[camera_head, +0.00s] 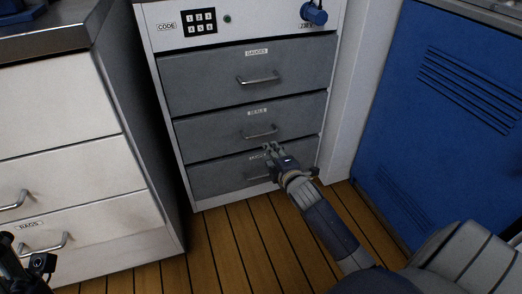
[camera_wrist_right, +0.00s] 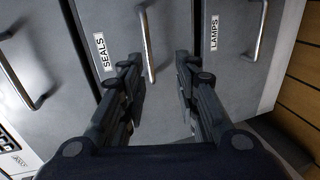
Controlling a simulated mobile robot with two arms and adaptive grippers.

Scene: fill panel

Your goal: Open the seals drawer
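The seals drawer (camera_head: 205,137) is the middle of three grey drawers in the cabinet, and its front looks flush with the others. Its bar handle (camera_head: 260,132) is in the middle of the front. In the right wrist view the SEALS label (camera_wrist_right: 103,52) and the handle (camera_wrist_right: 147,45) are in front of my right gripper (camera_wrist_right: 158,75). My right gripper (camera_head: 271,150) is open and empty, its fingers apart, with the handle ahead between the fingertip directions. I cannot tell if a finger touches it. A dark part of my left gripper (camera_head: 38,264) shows at the lower left edge.
The LAMPS drawer (camera_wrist_right: 232,60) is below the seals drawer, and another grey drawer (camera_head: 210,80) is above. A keypad (camera_head: 199,22) and blue plug (camera_head: 314,13) are at the top. A white drawer unit (camera_head: 75,120) stands left, a blue locker (camera_head: 430,120) right. Wooden floor (camera_head: 235,250) lies in front.

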